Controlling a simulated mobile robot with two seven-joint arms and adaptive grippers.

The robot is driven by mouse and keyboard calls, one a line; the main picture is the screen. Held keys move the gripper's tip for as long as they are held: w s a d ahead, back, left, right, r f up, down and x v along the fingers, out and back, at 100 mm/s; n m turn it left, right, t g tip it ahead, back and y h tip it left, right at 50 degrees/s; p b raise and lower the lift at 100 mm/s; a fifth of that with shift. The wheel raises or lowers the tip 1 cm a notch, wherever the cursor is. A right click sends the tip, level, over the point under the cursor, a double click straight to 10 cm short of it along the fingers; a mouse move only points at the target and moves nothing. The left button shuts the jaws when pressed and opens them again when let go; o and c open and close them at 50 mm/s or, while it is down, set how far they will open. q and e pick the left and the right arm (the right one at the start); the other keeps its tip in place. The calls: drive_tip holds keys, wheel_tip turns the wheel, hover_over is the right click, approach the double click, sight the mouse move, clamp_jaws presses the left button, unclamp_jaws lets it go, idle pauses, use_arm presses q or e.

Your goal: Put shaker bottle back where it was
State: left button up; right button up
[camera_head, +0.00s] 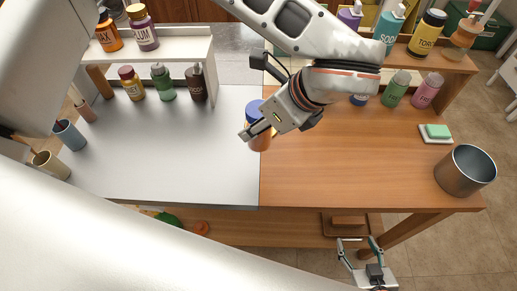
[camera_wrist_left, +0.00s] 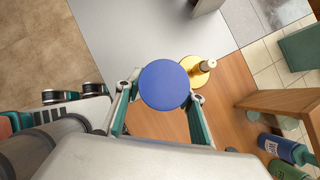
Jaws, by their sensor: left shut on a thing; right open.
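The shaker bottle, with a round blue lid and an orange-brown body (camera_head: 264,142), is upright at the seam between the white and wooden tabletops. My left gripper (camera_head: 262,128) is shut on it and partly hides it in the head view. The left wrist view shows its blue lid (camera_wrist_left: 164,85) from above, between the teal fingers. I cannot tell whether its base touches the table. My right gripper (camera_head: 362,248) is open and empty, low in front of the table's front edge.
Several bottles stand on the white shelf (camera_head: 180,60) at the back left and the wooden shelf (camera_head: 445,62) at the back right. A metal pot (camera_head: 465,170) and a green soap on a dish (camera_head: 437,133) are on the right. The front middle is clear.

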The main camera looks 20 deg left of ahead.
use_arm(q)
wheel_tip(320, 180, down, 10)
drive_tip(key=shift+r, duration=0.1)
idle(0.4)
drive_tip(key=shift+f, duration=0.25)
drive_tip(key=o, duration=1.2)
drive_tip(key=shift+d+r, duration=0.25)
drive_tip(key=shift+r, duration=0.3)
drive_tip(key=v, duration=1.1)
drive_tip(key=shift+r, duration=0.1)
